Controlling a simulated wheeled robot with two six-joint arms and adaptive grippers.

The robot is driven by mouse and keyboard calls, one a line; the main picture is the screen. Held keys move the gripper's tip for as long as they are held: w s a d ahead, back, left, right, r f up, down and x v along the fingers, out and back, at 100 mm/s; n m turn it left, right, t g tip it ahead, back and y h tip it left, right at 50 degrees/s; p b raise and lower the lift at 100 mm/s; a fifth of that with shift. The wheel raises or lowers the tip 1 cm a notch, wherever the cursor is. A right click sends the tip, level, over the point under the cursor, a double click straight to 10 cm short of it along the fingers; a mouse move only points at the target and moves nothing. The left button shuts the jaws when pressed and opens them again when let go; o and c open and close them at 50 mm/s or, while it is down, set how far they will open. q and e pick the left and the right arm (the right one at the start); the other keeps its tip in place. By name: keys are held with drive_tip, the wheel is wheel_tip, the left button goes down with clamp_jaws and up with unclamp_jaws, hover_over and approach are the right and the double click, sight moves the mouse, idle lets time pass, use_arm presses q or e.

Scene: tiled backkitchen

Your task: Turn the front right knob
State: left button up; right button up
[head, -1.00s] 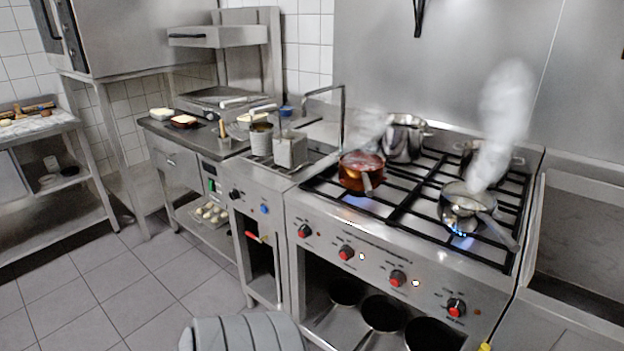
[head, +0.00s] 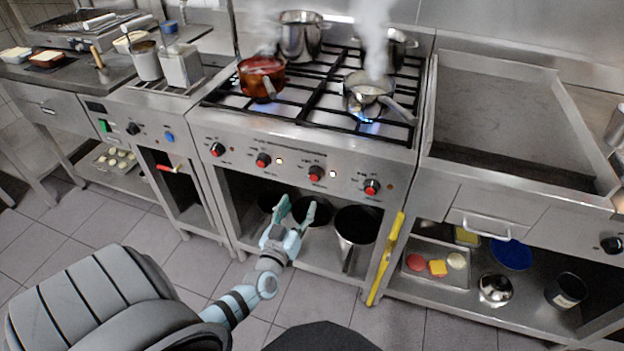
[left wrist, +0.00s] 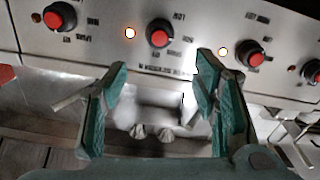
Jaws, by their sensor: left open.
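The stove's front panel carries a row of red-and-black knobs. The rightmost knob (head: 371,187) is at the panel's right end, with the third knob (head: 316,173) to its left. The left wrist view shows the row upside down, with the rightmost knob (left wrist: 60,17) at the upper left and the third knob (left wrist: 159,32) near top middle. My left gripper (head: 296,206) is open and empty, below the panel in the head view. Its green-padded fingers (left wrist: 160,90) reach up toward the knobs, apart from them. My right gripper is not in view.
A red pot (head: 262,77) and a steaming pan (head: 368,95) stand on the burners, the pan over a blue flame. Dark pans sit in the shelf below. Floor in front is partly clear.

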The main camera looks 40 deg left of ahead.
sight(313, 178)
use_arm(q)
drive_tip(key=b+x, duration=0.1)
drive_tip(key=x, duration=0.2)
drive_tip(key=b+x, duration=0.1)
drive_tip(key=x, duration=0.3)
drive_tip(key=b+x, duration=0.2)
drive_tip(key=x, duration=0.2)
drive_tip(key=shift+f, duration=0.4)
drive_tip(key=shift+w+a+r, duration=0.15)
drive_tip(key=shift+w+r, duration=0.1)
drive_tip(key=shift+w, duration=0.25)
drive_tip(key=shift+c, duration=0.5)
drive_tip(key=c, duration=1.1)
drive_tip(key=shift+o, duration=0.2)
